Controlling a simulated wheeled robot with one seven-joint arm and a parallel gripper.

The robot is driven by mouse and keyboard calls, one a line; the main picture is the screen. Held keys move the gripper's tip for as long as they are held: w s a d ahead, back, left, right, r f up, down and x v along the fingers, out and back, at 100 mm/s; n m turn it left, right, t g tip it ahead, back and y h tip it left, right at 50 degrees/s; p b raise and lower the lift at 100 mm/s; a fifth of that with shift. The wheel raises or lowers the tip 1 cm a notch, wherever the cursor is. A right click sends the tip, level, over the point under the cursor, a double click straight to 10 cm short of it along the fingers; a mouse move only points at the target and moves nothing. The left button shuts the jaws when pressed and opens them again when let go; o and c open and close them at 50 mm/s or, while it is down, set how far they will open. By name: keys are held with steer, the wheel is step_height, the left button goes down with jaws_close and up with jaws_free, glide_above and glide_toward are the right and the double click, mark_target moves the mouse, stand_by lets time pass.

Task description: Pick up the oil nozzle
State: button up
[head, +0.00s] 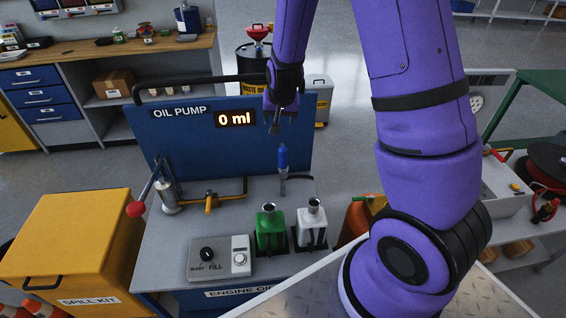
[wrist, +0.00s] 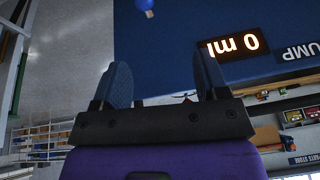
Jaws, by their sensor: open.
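The oil nozzle (head: 283,163) has a blue grip and stands upright near the right end of the oil pump bench. Its blue top also shows at the upper edge of the wrist view (wrist: 144,5). My gripper (head: 279,122) is above the nozzle, in front of the blue panel, apart from it. In the wrist view my gripper (wrist: 160,85) shows its two fingers spread with nothing between them. The nozzle's lower part is cut off in the wrist view.
The blue oil pump panel (head: 185,141) with a "0 ml" display (head: 234,118) stands behind the nozzle. Green (head: 270,230) and white (head: 311,225) jugs stand in front of it. A brass-handled valve (head: 210,200) and control box (head: 221,258) are left. A black pipe (head: 195,80) runs above the panel.

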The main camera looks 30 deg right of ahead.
steer(key=h, duration=0.1)
glide_toward(283, 154)
steer(key=w+d+f, duration=0.1)
steer(key=w, duration=0.1)
steer(key=shift+m, duration=0.4)
steer(key=shift+x, duration=5.4)
steer(key=shift+s, duration=0.15)
steer(key=c, duration=1.2)
steer(key=shift+r, duration=0.1)
